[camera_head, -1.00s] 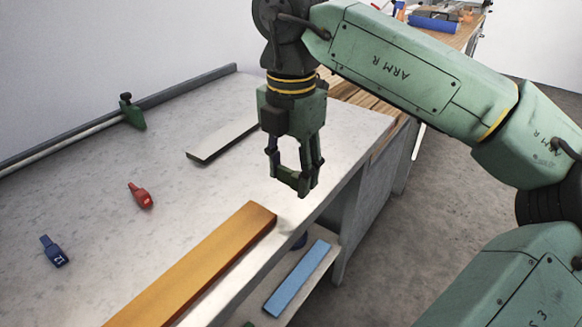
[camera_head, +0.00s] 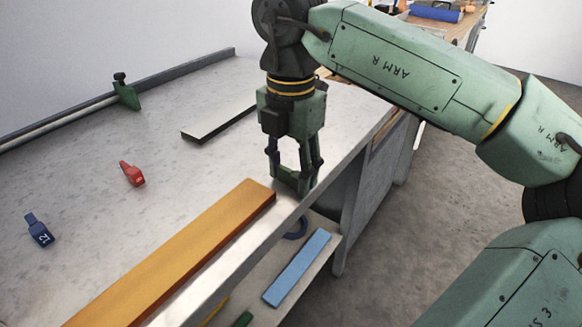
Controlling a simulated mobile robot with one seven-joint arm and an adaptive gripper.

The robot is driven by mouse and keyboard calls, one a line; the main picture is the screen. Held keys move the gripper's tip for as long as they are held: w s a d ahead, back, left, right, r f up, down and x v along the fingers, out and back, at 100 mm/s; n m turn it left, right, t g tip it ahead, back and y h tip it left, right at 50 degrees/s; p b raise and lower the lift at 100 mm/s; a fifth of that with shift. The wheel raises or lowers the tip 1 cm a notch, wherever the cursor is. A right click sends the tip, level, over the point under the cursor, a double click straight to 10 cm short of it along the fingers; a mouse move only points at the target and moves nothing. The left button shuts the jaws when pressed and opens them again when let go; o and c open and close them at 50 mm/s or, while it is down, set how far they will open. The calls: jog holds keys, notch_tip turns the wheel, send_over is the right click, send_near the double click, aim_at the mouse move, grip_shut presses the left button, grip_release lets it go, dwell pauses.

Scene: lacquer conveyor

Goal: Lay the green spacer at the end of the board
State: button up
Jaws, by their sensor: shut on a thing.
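The orange-brown board (camera_head: 180,250) lies flat along the near edge of the pale worktop. My gripper (camera_head: 291,180) points down just past the board's far end, close to the worktop's edge. Its fingers are shut on a small green block, which I take to be the green spacer (camera_head: 289,178). The spacer is close in colour to the fingers, so its outline is hard to separate from them. I cannot tell whether it touches the worktop or the board.
A grey-white strip (camera_head: 215,124) lies behind my gripper. A red clip (camera_head: 132,174) and a blue tag (camera_head: 39,231) lie on the left. A rail with a green stop (camera_head: 126,93) runs along the back. The lower shelf holds a blue strip (camera_head: 297,267) and a green piece (camera_head: 243,319).

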jog(key=o, duration=0.8)
notch_tip(320, 180, up, 12)
dwell(0.3)
jog(key=shift+s, duration=0.1)
